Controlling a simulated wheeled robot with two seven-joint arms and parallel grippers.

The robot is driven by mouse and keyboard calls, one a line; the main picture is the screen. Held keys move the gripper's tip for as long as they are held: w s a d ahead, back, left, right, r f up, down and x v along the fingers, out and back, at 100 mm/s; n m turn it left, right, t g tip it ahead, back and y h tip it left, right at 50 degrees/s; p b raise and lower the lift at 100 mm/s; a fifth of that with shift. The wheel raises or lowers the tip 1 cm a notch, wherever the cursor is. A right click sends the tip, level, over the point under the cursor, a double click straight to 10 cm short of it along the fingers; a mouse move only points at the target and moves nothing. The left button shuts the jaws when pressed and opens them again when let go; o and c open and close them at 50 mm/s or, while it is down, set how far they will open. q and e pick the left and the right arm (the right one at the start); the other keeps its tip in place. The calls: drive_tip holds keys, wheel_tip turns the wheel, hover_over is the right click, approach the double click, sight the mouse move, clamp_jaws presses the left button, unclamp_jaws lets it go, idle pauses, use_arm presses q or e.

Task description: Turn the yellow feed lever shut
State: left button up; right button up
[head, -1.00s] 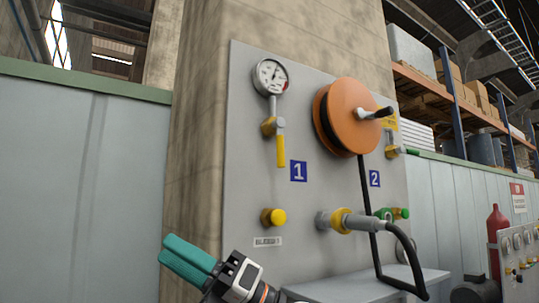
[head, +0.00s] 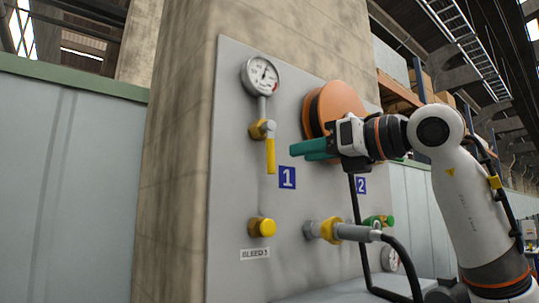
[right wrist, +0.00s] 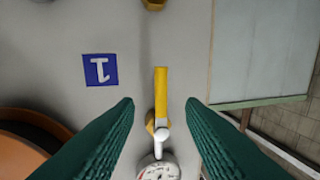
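The yellow feed lever (head: 270,155) hangs straight down from its brass valve body (head: 262,129), below the pressure gauge (head: 262,74) on the grey panel. My right gripper (head: 294,150) is just right of the lever, pointing at the panel. In the right wrist view the lever (right wrist: 161,90) shows end to end between the two spread green fingers (right wrist: 160,103), touching neither. That view is upside down, with the gauge at its bottom edge. The right gripper is open and empty. My left gripper is in neither current view.
An orange hose reel (head: 340,100) is right behind my right gripper. Below are a blue "1" sign (head: 287,177), a yellow bleed knob (head: 262,227) and a hose coupling (head: 340,231) with a black hose. The panel left of the lever is clear.

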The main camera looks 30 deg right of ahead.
sight(274, 158)
drive_tip(key=shift+p+x, duration=1.65)
drive_tip(key=shift+x, duration=3)
clamp_jaws()
